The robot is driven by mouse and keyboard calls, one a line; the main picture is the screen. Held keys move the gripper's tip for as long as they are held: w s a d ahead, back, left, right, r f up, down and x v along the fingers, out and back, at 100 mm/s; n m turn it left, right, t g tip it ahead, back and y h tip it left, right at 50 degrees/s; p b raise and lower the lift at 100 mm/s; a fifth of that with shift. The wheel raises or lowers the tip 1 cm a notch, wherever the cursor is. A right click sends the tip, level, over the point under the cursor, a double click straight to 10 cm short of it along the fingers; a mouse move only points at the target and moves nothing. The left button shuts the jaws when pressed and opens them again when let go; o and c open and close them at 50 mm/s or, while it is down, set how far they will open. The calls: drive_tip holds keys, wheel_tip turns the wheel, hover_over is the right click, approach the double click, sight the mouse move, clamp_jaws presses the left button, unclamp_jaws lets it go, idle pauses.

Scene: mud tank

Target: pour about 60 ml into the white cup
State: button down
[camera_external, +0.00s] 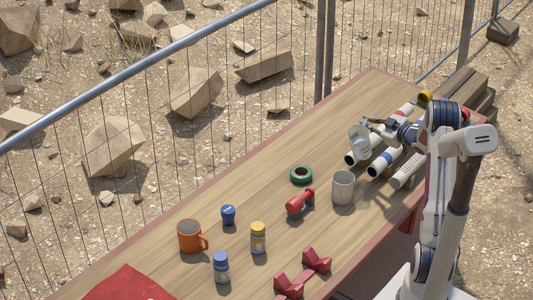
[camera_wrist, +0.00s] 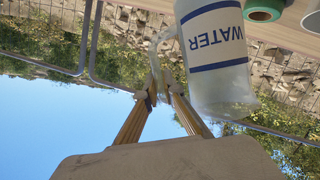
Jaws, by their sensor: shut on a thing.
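The white cup (camera_external: 343,187) stands upright on the table, right of the middle in the external view. A pale, see-through jug (camera_external: 359,140) labelled WATER is held in the air behind and slightly right of the cup. The jug fills the upper right of the wrist view (camera_wrist: 215,60). My gripper (camera_external: 374,122) is shut on the jug's handle; the fingertips meet at the handle in the wrist view (camera_wrist: 156,88). The jug looks tilted, apart from the cup. No stream shows, and its water level is unclear. The cup's inside is not clear to see.
A green tape ring (camera_external: 301,174) and a red tool-like thing (camera_external: 300,202) lie left of the cup. White tubes (camera_external: 383,162) lie behind to the right. An orange mug (camera_external: 191,236), small jars (camera_external: 258,238) and red blocks (camera_external: 302,273) stand nearer. A wire fence (camera_external: 230,85) runs behind the table.

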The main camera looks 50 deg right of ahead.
sight(364, 125)
drive_tip(key=shift+s+a+r+n+t+h, duration=0.15)
drive_tip(key=shift+a+r+n+h, duration=0.1)
drive_tip(key=shift+a+n, duration=0.25)
drive_tip(key=shift+a+r+n+t+h, duration=0.2)
drive_tip(key=shift+a+n, duration=0.1)
drive_tip(key=shift+a, duration=0.35)
drive_tip(key=shift+s+a+r+n+t+h, duration=0.1)
drive_tip(key=shift+a+n+t+h, duration=0.15)
drive_tip(key=shift+a+n, duration=0.3)
drive_tip(key=shift+s+a+r+n+t+h, duration=0.1)
drive_tip(key=shift+a+n+t, duration=0.15)
drive_tip(key=shift+n, duration=0.4)
drive_tip(key=shift+a, duration=0.1)
drive_tip(key=shift+a+f+n+t+h, duration=0.35)
drive_tip(key=shift+a+f+n, duration=0.25)
drive_tip(key=shift+f+n, duration=0.2)
drive_tip(key=shift+s+a+n, duration=0.15)
drive_tip(key=shift+a+n, duration=0.25)
drive_tip(key=shift+n, duration=0.1)
idle(0.8)
